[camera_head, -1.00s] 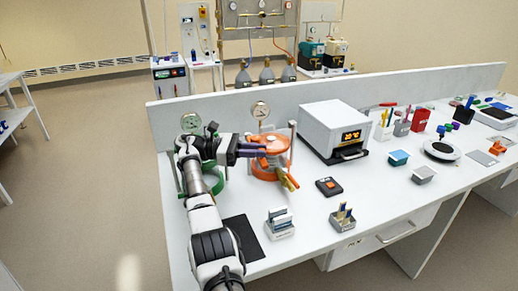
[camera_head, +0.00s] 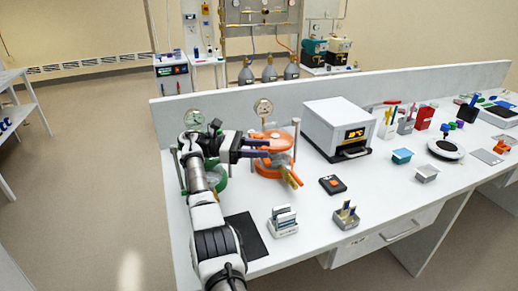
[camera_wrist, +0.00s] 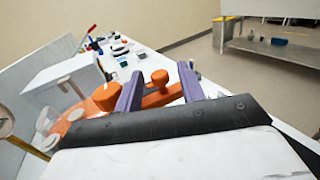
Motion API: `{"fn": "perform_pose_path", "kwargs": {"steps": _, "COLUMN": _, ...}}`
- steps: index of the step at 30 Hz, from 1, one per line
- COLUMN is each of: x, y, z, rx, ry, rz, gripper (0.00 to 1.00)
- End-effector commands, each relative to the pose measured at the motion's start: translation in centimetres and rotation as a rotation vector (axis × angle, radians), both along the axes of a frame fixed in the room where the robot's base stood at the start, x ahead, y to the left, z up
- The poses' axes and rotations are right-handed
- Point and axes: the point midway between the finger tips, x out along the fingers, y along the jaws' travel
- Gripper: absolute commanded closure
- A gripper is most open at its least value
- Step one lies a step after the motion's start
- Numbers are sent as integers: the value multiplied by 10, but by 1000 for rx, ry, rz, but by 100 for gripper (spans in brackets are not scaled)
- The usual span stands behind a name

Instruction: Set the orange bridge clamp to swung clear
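The orange bridge clamp (camera_wrist: 158,93) shows in the wrist view as an orange bar with rounded knobs, lying over an orange vessel. In the head view the orange vessel (camera_head: 270,168) stands on the bench left of the white oven, and the clamp (camera_head: 277,143) is at its top, partly hidden by my fingers. My gripper (camera_head: 266,149) reaches in from the left at the height of the vessel's top. In the wrist view its two purple fingers (camera_wrist: 160,78) are apart, with an orange knob showing between them. I cannot tell whether they touch the clamp.
A green vessel (camera_head: 217,170) stands under my wrist. The white oven (camera_head: 337,129) is close on the right, and a low back wall (camera_head: 228,104) runs behind. A black device (camera_head: 332,185) and small racks (camera_head: 283,220) stand in front. A black mat (camera_head: 246,236) lies beside my arm.

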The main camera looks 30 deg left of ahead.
Motion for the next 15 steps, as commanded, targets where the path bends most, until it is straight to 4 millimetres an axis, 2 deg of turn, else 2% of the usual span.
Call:
{"fn": "perform_pose_path", "kwargs": {"steps": 5, "x": 0, "y": 0, "z": 5, "rx": 1, "ry": -3, "rz": 0, "gripper": 61}}
{"fn": "perform_pose_path", "kwargs": {"steps": 8, "x": 0, "y": 0, "z": 16, "rx": 2, "ry": -5, "rz": 0, "gripper": 61}}
{"fn": "perform_pose_path", "kwargs": {"steps": 15, "x": 0, "y": 0, "z": 70, "rx": 4, "ry": -7, "rz": -1, "gripper": 61}}
